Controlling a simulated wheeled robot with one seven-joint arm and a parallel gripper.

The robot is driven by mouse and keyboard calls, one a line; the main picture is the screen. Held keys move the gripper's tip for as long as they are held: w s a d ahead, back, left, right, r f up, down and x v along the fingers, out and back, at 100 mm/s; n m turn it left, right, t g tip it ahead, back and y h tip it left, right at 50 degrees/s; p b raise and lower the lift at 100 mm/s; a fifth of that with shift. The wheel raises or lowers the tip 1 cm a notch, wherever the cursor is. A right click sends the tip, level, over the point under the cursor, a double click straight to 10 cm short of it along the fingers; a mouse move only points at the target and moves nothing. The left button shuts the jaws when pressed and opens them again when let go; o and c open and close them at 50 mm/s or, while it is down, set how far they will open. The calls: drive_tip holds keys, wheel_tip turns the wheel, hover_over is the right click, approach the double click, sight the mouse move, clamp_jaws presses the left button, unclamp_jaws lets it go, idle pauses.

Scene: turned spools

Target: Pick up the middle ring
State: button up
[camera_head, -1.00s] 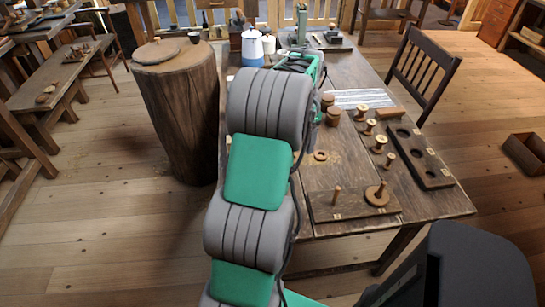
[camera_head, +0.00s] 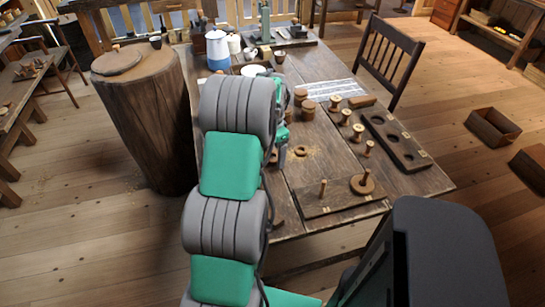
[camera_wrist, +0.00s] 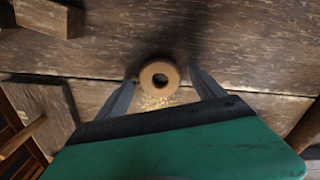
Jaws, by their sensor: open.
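A small wooden ring (camera_head: 301,151) lies flat on the worn table (camera_head: 325,170), with pale shavings beside it. In the wrist view the ring (camera_wrist: 160,66) shows its dark centre hole and sits between my gripper's fingertips (camera_wrist: 161,78). My gripper is open, with a finger on either side of the ring and gaps showing. I cannot tell how far the fingertips are above the table. A larger ring (camera_head: 368,188) sits around a peg on a peg board (camera_head: 335,203); the board's other peg (camera_head: 323,188) is bare. My arm hides most of the gripper in the head view.
Several spools (camera_head: 346,116) stand right of the ring, beside a dark board with round recesses (camera_head: 411,148). Wooden round pieces (camera_head: 307,112) stand behind it. A blue and white pot (camera_head: 218,52) is at the back left. A chair (camera_head: 382,55) stands beyond the right edge.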

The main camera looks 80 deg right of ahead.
drive_tip(key=shift+c, duration=0.3)
drive_tip(key=c, duration=1.4)
drive_tip(key=shift+o, duration=0.2)
wheel_tip(320, 180, up, 3)
drive_tip(key=shift+f, duration=0.15)
drive_tip(key=s+a+r+b, duration=0.1)
drive_tip(key=s+a+r, duration=0.4)
drive_tip(key=s+r, duration=0.5)
drive_tip(key=s, duration=0.3)
drive_tip(key=shift+a+r, duration=0.15)
drive_tip(key=shift+a, duration=0.05)
drive_tip(key=shift+w, duration=0.1)
